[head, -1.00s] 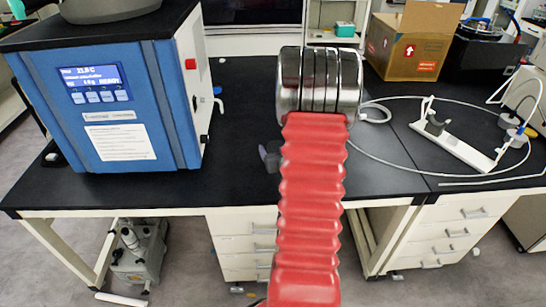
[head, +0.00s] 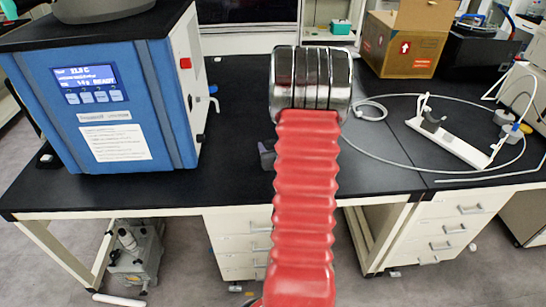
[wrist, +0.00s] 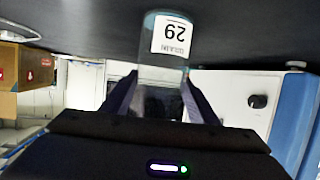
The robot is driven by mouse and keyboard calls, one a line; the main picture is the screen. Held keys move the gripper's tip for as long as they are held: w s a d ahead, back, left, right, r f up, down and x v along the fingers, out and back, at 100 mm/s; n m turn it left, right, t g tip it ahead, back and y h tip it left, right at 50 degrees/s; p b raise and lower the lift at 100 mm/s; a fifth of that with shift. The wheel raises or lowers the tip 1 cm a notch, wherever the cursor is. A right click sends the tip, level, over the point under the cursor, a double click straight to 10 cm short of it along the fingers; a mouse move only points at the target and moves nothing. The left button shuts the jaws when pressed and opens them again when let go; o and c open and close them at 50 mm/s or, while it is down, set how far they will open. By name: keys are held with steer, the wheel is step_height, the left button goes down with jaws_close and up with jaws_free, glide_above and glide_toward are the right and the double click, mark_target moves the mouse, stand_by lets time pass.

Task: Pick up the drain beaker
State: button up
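The drain beaker (wrist: 172,38) is a clear vessel with a white label reading 29. In the wrist view it appears upside down, with its base towards the dark bench top. My gripper (wrist: 163,80) has its two dark fingers on either side of the beaker, close to its walls. I cannot tell whether they press on it. In the head view my red arm sleeve and metal wrist hide the beaker and most of my gripper; a small dark part of my gripper (head: 267,154) shows left of the sleeve.
The blue freeze dryer (head: 105,105) stands on the black bench (head: 235,110) at left. A white stand (head: 455,140) with looped tubing lies at right. A cardboard box (head: 405,45) is behind. The bench between dryer and arm is mostly clear.

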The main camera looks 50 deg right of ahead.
steer(key=c, duration=0.9)
steer(key=shift+r, duration=0.1)
step_height(320, 180, up, 10)
stand_by(0.5)
stand_by(0.5)
